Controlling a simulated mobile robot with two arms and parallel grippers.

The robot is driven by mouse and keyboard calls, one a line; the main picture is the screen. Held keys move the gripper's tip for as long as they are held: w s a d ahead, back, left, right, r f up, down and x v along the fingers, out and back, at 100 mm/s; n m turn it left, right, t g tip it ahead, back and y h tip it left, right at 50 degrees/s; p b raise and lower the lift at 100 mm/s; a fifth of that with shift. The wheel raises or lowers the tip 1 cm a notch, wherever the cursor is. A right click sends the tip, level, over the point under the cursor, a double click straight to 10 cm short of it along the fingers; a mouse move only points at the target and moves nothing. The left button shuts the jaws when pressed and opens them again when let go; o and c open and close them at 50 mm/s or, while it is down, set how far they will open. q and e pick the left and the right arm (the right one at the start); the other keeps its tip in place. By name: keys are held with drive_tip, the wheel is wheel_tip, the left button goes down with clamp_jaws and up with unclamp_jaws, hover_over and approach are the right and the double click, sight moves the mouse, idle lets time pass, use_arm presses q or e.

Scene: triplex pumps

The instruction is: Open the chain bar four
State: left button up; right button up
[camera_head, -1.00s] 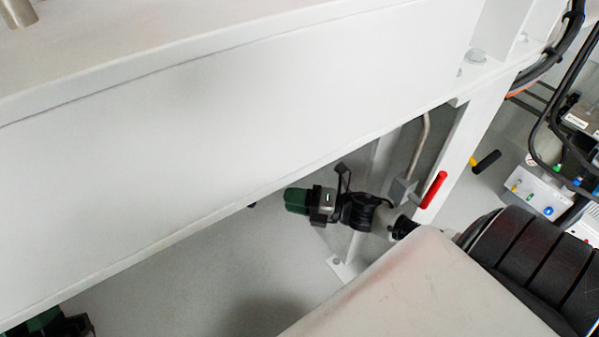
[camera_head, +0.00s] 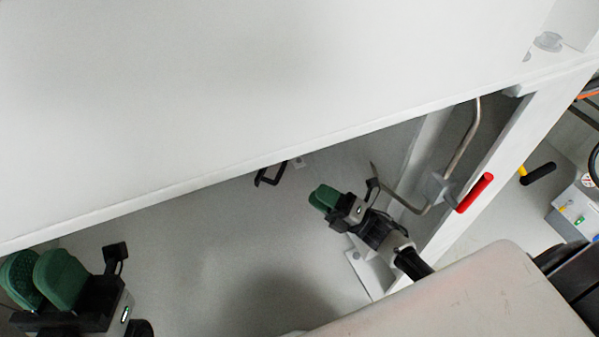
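Which part is chain bar four cannot be told from this view. A bent metal rod (camera_head: 462,150) with a red grip (camera_head: 475,193) is mounted by a grey block beside a white post at right. My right gripper (camera_head: 323,197), with green fingertips, is in the open space left of the rod and apart from the red grip. My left gripper (camera_head: 42,280) is at the lower left, its two green finger pads side by side, with nothing visible held.
A large white beam (camera_head: 230,90) fills the upper left. A black handle (camera_head: 268,178) hangs below its lower edge. A white post (camera_head: 490,160) stands at right, with a yellow-and-black handle (camera_head: 538,173) beyond. Grey floor (camera_head: 200,230) is open between my grippers.

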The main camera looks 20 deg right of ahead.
sight(281, 170)
drive_tip(key=b+x, duration=0.1)
drive_tip(key=x, duration=1)
drive_tip(key=shift+s+r, duration=0.1)
clamp_jaws()
